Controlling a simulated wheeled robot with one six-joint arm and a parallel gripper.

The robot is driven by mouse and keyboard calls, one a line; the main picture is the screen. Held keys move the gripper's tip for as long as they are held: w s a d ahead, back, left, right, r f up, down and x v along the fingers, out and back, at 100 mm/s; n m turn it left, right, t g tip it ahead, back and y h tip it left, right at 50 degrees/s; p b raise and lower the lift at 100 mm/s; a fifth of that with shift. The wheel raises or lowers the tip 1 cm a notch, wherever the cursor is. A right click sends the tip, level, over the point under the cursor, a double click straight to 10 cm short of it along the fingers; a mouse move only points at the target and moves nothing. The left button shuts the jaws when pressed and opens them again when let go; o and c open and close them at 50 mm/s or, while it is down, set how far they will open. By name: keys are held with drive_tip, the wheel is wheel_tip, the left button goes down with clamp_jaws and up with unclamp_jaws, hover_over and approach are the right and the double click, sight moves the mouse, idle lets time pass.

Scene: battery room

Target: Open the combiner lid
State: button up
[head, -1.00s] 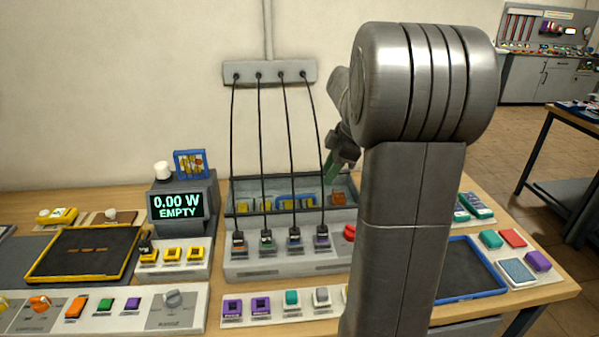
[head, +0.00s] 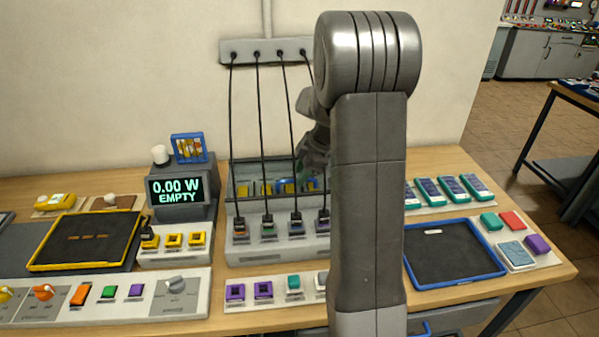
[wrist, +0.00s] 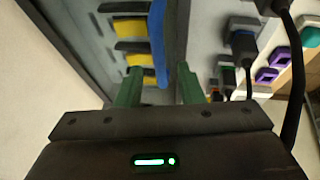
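The combiner is the grey box (head: 250,255) on the table, with several black cables plugged into its front sockets. Its dark-framed upper part (head: 245,170) shows yellow parts inside; I cannot tell how far the lid is raised. A blue bar (wrist: 157,45) runs between my fingers in the wrist view; it looks like a handle. A bit of blue (head: 285,185) also shows at the box in the head view. My gripper (wrist: 160,88) has its two green fingers apart, one each side of the bar, with small gaps. In the head view my arm hides part of the box's right side.
Black cables (head: 261,130) hang from a wall strip (head: 262,50) down to the box, close to my arm. A display (head: 177,192) reading "0.00 W EMPTY" stands left. A blue-rimmed tray (head: 497,270) lies right. Purple and teal switches (head: 263,290) sit in front.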

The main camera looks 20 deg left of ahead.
drive_tip(key=shift+a+f, duration=0.25)
drive_tip(key=shift+f, duration=0.35)
clamp_jaws()
drive_tip(key=shift+r, duration=0.1)
